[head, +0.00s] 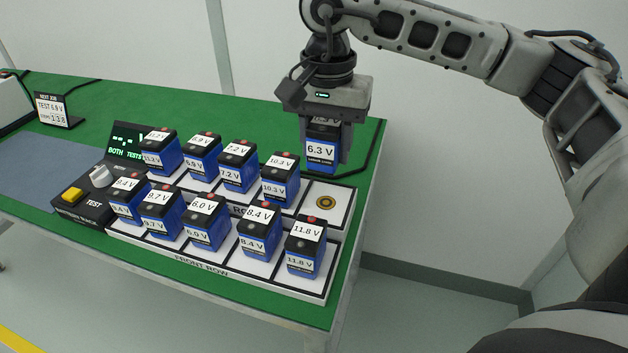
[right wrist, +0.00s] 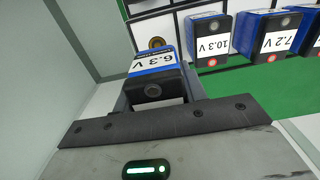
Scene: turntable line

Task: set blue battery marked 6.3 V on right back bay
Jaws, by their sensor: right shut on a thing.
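The blue battery marked 6.3 V (head: 321,157) is held upright in my right gripper (head: 325,145), which is shut on it, above the back right of the rack. In the right wrist view the battery (right wrist: 153,69) sits between the fingers of the gripper (right wrist: 155,85). The right back bay (head: 325,203) is empty, a white square with a round brass contact. The battery is in the air behind and above this bay. The bay's contact also shows in the right wrist view (right wrist: 156,43). My left gripper is not in view.
Batteries fill the other visible bays; the 10.3 V battery (head: 280,179) stands just left of the empty bay and the 11.8 V battery (head: 305,247) in front. A test box (head: 92,199) with a yellow button is at the rack's left. The table's right edge is close.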

